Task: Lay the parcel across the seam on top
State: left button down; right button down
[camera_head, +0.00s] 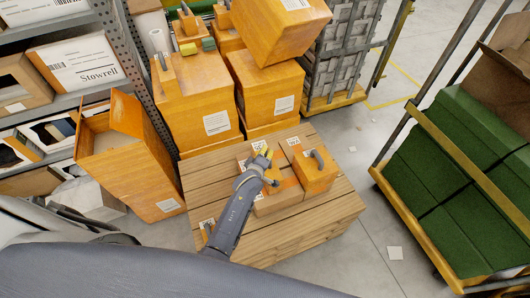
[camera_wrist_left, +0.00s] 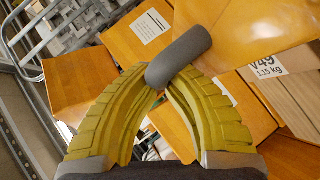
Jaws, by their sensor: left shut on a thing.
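My left gripper (camera_head: 268,165) is over the low stack of cardboard boxes (camera_head: 277,203) on the wooden pallet. Its yellow fingers (camera_wrist_left: 165,85) are shut on a grey rounded handle (camera_wrist_left: 180,57). Orange box faces show behind and below the handle; I cannot tell which box it joins, or whether that box is lifted. An orange box with a grey arched handle (camera_head: 317,178) is at the right of the stack, just right of the gripper. A white label with "V49" and "15 kg" (camera_wrist_left: 268,66) shows on a box in the left wrist view. The gripper hides part of the stack and its seams. My right gripper is not in view.
The wooden pallet (camera_head: 338,212) has bare slats around the stack. Large orange boxes (camera_head: 200,105) stand behind it. An open orange box (camera_head: 135,170) and shelving are at left.

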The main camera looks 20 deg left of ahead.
pick_arm(q)
jog(key=shift+f, duration=0.3)
jog(key=c, duration=1.5)
grip_release()
jog(key=shift+r, duration=0.2)
jog(key=shift+s+r, duration=0.2)
jog(key=v, duration=1.1)
jog(key=shift+s, duration=0.25)
jog(key=shift+r, duration=0.1)
